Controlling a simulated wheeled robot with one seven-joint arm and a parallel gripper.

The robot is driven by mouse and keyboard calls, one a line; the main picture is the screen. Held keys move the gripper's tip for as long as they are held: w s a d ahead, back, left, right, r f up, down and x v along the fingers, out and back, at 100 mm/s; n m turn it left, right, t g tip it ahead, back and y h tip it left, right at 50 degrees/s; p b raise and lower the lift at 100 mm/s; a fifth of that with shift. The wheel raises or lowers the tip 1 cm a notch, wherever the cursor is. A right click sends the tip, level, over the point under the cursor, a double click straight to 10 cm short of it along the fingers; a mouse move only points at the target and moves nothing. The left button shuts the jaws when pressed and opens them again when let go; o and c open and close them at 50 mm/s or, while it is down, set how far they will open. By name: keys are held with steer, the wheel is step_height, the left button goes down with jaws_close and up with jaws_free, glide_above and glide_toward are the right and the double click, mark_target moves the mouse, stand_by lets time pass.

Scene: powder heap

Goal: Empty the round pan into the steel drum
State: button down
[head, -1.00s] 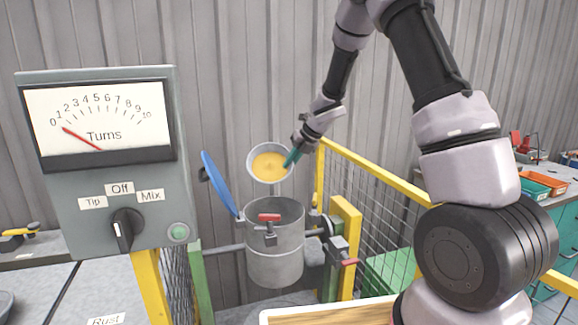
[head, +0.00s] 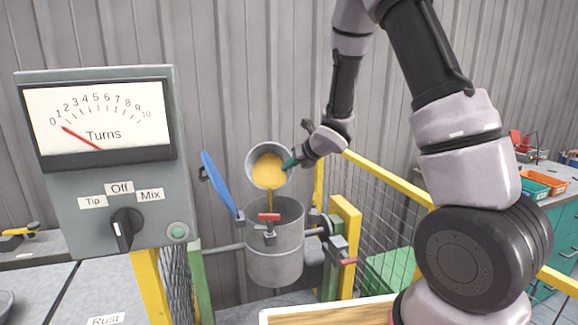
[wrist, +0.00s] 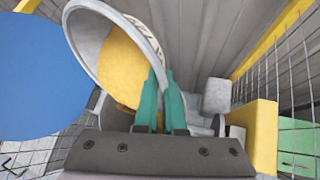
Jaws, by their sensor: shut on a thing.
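The round pan (head: 252,162) is grey and holds yellow-orange powder (head: 268,170). It is tilted above the steel drum (head: 275,262), and a thin stream of powder runs from its lower edge into the drum's open mouth. The drum's blue lid (head: 219,182) stands open at its left. My gripper (head: 291,163) is shut on the pan's right side with its teal fingers. In the wrist view the fingers (wrist: 160,102) close at the rim of the pan (wrist: 90,38), with powder inside. How much powder is inside the drum is hidden.
A control box (head: 105,215) with a dial labelled Turns stands at left; its needle is near the low end. A yellow rail and mesh fence (head: 385,215) stand right of the drum. A red-handled clamp (head: 268,218) sits at the drum's front rim.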

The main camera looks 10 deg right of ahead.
mark_target(290, 174)
steer(key=s+t, duration=0.1)
steer(key=s+f+n+t, duration=0.1)
steer(key=s+t, duration=0.1)
steer(key=t, duration=0.1)
steer(key=shift+f+y, duration=0.3)
steer(key=shift+s+a+r+n+t+y, duration=0.15)
steer(key=shift+s+n+t+y, duration=0.15)
steer(key=shift+s+n+t, duration=0.6)
steer(key=shift+w+t, duration=0.2)
steer(key=shift+t, duration=0.1)
